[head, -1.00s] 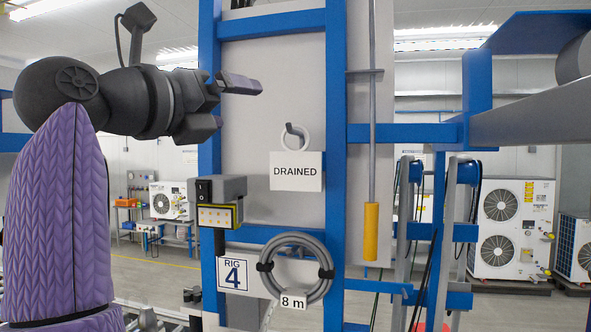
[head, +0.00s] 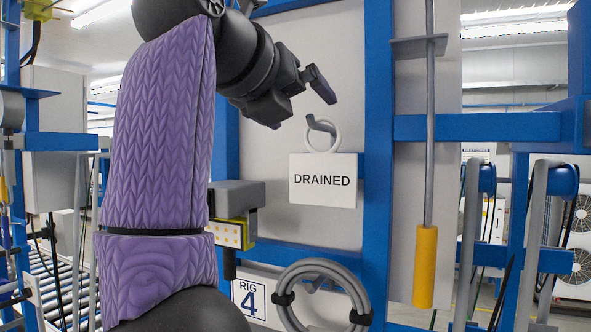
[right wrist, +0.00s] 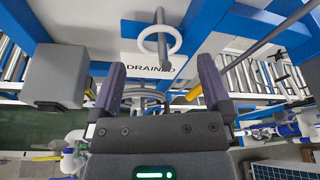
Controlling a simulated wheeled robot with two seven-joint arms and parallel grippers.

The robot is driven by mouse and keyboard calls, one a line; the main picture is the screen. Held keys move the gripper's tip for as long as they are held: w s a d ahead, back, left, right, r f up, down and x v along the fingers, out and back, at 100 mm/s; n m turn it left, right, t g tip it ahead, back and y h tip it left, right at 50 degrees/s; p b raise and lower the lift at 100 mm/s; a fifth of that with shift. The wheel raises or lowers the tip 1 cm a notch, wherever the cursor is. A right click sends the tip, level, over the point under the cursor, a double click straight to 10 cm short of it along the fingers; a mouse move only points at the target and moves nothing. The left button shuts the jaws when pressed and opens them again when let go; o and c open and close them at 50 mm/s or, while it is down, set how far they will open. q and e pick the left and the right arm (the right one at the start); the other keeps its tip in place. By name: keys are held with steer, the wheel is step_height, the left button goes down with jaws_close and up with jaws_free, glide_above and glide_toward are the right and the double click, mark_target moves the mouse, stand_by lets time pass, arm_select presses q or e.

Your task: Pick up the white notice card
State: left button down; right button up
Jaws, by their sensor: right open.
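The white notice card (head: 322,195), lettered DRAINED, hangs upright by a white ring (head: 334,137) from a grey peg on the pale rig panel. My right gripper (head: 304,110) is open and empty, just above and left of the ring in the head view. In the right wrist view the ring (right wrist: 146,44) and peg (right wrist: 160,22) lie ahead, beyond the two fingertips (right wrist: 160,70). The card (right wrist: 132,58) shows there too, foreshortened and partly hidden. The fingers appear apart from ring and card. My left gripper is not in view.
Blue uprights (head: 378,220) frame the panel. A grey box with a yellow-edged face (head: 230,234) juts out left of the card. A coiled grey hose (head: 292,318) hangs below. A rod with a yellow handle (head: 425,268) hangs to the right.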

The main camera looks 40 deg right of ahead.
mark_target(314, 126)
steer(key=x, duration=0.3)
steer(key=p+x, duration=0.1)
steer(key=x, duration=0.2)
steer(key=shift+a+f+p, duration=0.1)
steer(key=shift+f+p, duration=0.15)
steer(key=shift+p, duration=0.05)
steer(key=shift+a, duration=0.25)
steer(key=shift+d, duration=0.1)
jaws_close()
